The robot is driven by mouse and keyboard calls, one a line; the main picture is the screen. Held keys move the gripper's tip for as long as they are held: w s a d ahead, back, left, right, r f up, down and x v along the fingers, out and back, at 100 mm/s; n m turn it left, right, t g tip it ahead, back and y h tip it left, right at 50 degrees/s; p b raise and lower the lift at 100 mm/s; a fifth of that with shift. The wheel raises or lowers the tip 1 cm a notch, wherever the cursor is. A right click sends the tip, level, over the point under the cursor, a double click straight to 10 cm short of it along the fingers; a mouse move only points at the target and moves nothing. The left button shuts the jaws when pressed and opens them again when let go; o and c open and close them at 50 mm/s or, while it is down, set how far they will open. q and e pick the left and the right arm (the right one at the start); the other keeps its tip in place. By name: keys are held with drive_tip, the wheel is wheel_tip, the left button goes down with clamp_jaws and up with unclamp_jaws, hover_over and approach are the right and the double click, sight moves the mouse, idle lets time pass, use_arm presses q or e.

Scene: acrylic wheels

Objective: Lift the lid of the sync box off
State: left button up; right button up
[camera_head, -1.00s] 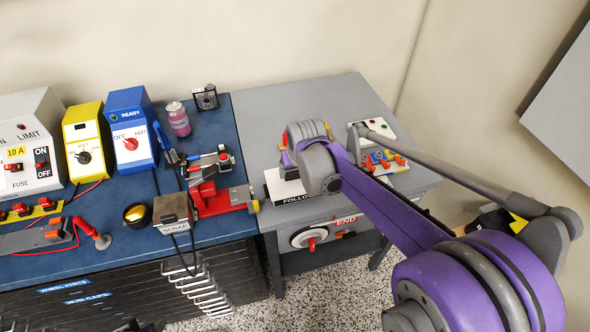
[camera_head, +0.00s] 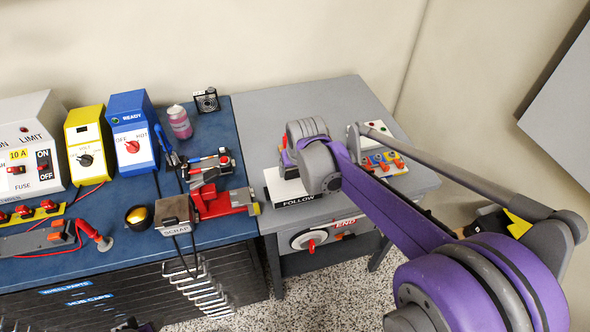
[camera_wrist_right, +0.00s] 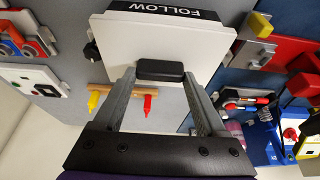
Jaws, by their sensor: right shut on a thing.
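The sync box lid (camera_wrist_right: 205,45) is a white square plate with a black bar handle (camera_wrist_right: 160,71) in the right wrist view. A black strip reading FOLLOW runs along one edge. In the head view the white box (camera_head: 283,190) with the FOLLOW label (camera_head: 299,201) sits on the grey table, partly covered by my right arm. My right gripper (camera_wrist_right: 160,78) is shut on the handle, one finger at each end of it. In the head view its fingertips are hidden. I cannot see a gap under the lid.
A panel with coloured knobs (camera_head: 382,162) stands right of the box on the grey table (camera_head: 265,105). A red clamp-like tool (camera_head: 215,205) lies to the left on the blue bench (camera_head: 225,130). A wooden bar with red and yellow ends (camera_wrist_right: 118,87) shows beyond the lid.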

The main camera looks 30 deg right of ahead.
use_arm(q)
drive_tip(key=shift+r, duration=0.2)
use_arm(e)
drive_tip(key=shift+r, duration=0.25)
drive_tip(key=shift+r+p, duration=1.1)
drive_tip(key=shift+r, duration=0.95)
use_arm(q)
drive_tip(key=r, duration=0.1)
drive_tip(key=w+r, duration=0.1)
drive_tip(key=r, duration=0.1)
drive_tip(key=shift+w, duration=0.3)
drive_tip(key=shift+s, duration=0.15)
